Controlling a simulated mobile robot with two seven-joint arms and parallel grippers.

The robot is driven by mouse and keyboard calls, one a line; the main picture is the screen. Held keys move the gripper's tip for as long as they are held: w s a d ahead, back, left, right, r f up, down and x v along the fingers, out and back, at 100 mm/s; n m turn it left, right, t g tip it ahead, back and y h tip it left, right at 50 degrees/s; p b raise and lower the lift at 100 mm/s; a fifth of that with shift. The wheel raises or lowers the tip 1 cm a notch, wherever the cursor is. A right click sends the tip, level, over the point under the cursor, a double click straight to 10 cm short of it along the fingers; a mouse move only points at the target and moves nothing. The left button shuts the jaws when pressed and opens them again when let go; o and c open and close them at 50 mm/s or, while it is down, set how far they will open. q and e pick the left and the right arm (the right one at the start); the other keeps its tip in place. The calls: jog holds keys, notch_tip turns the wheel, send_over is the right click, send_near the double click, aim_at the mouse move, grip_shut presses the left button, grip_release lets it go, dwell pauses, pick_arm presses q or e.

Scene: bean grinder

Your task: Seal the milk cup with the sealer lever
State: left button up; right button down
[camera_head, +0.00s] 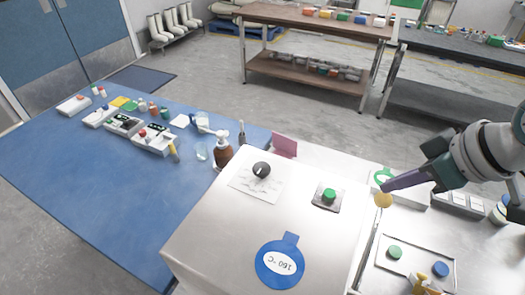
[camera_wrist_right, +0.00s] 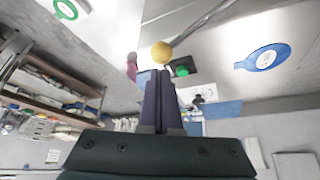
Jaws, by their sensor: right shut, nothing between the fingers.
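The sealer (camera_head: 225,225) is a large pale metal box with a blue 160 °C tag (camera_head: 280,262), a black knob (camera_head: 261,169) and a green button (camera_head: 329,194). Its lever (camera_head: 370,245) is a thin metal rod along the box's right side, with a yellow ball (camera_head: 383,200) at its upper end. My right gripper (camera_head: 384,187) is shut and empty, its purple fingertips right by the ball. The right wrist view shows the ball (camera_wrist_right: 161,52) just beyond the fingertips (camera_wrist_right: 159,72); I cannot tell whether they touch. I cannot make out the milk cup. My left gripper is out of view.
A blue table (camera_head: 130,215) on the left holds a brown bottle (camera_head: 223,153), clear cups (camera_head: 201,152) and several small trays. A pink plate (camera_head: 284,146) stands behind the sealer.

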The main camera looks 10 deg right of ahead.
jog(key=shift+f, duration=0.3)
jog(key=shift+f+b, duration=0.25)
jog(key=shift+b, duration=0.05)
jog(key=shift+f, duration=0.15)
dwell(0.3)
jog(key=shift+w+d+f+b, duration=0.1)
jog(key=shift+f+b, duration=0.35)
jog(key=shift+b, duration=0.1)
jog(key=shift+f, duration=0.15)
